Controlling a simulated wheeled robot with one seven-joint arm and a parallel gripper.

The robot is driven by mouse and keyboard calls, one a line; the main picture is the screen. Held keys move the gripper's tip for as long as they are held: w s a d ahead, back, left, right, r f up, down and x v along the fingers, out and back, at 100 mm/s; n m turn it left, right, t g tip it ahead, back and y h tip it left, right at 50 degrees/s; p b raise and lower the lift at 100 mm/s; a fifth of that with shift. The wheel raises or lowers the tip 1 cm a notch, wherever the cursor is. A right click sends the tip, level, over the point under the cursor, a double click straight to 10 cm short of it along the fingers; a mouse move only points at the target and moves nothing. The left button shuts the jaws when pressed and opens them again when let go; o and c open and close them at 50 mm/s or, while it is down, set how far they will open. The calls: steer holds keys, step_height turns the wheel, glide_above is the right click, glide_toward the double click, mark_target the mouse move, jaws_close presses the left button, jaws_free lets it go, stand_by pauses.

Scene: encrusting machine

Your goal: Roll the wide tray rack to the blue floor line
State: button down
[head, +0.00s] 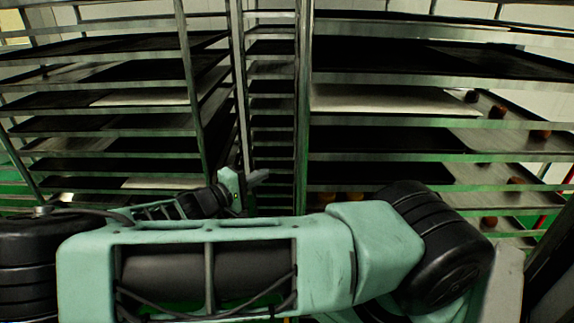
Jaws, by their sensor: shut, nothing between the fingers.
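A wide metal tray rack (303,100) fills the right half of the head view, close in front of me. Its shelves hold dark trays, and several small brown round pieces lie on the trays at its right side. My gripper (259,177) is shut and empty, just left of this rack's near left post. I cannot tell whether it touches the post. My arm hides the lower part of the rack and its wheels. No blue floor line shows.
Another tray rack (189,95) with dark trays stands at the left. Between the two, a narrower stack of shelves (272,122) shows farther back. Green floor (12,188) shows at the far left. Little free room shows ahead.

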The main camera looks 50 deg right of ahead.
steer(key=s+d+p, duration=0.3)
steer(key=d, duration=0.4)
steer(key=shift+s+p, duration=0.25)
steer(key=shift+p, duration=0.05)
